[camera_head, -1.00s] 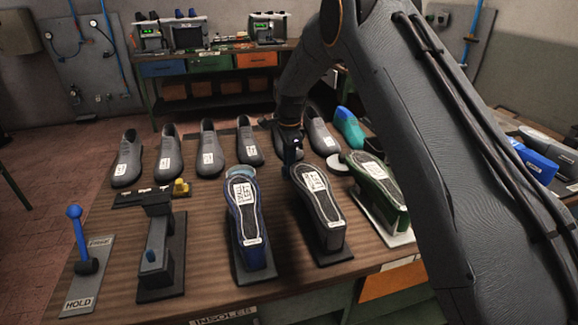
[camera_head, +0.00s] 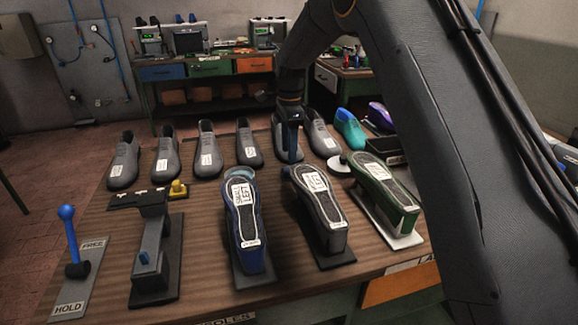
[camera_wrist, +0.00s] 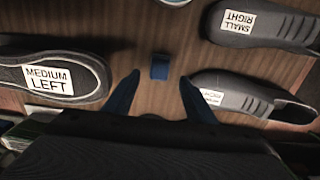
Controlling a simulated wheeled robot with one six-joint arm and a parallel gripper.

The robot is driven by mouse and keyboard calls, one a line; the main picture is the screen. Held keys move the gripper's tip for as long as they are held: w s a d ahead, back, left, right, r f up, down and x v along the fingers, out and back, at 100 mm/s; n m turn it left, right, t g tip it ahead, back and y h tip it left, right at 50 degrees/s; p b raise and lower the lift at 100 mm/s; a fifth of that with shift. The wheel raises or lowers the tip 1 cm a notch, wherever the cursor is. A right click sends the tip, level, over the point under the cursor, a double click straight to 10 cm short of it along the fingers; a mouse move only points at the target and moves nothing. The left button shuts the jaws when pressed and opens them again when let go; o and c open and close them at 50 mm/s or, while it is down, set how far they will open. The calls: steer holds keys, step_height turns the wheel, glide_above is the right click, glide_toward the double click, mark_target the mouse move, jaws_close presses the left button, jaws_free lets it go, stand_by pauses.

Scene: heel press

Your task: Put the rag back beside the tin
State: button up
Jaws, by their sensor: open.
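My gripper (camera_head: 291,140) points down over the table, behind the grey last on its stand. In the wrist view its two blue fingers (camera_wrist: 158,98) stand wide apart. A small blue square (camera_wrist: 160,68), perhaps the rag, shows between and just beyond the fingertips against the wood; neither finger touches it there. In the head view I cannot make it out behind the gripper and last. A round pale-blue thing (camera_head: 240,172) lies behind the blue last, and a white round disc (camera_head: 338,164) lies right of the gripper. I cannot tell whether either is the tin.
The grey last (camera_head: 320,199) marked left, a blue last (camera_head: 246,220) and a green last (camera_head: 384,190) stand in front on the table (camera_head: 205,262). Several grey shoe lasts (camera_head: 207,150) line the back. A blue-knobbed lever (camera_head: 74,240) stands at left.

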step_height(320, 180, up, 5)
steer(key=shift+f+b, duration=0.1)
steer(key=shift+b, duration=0.5)
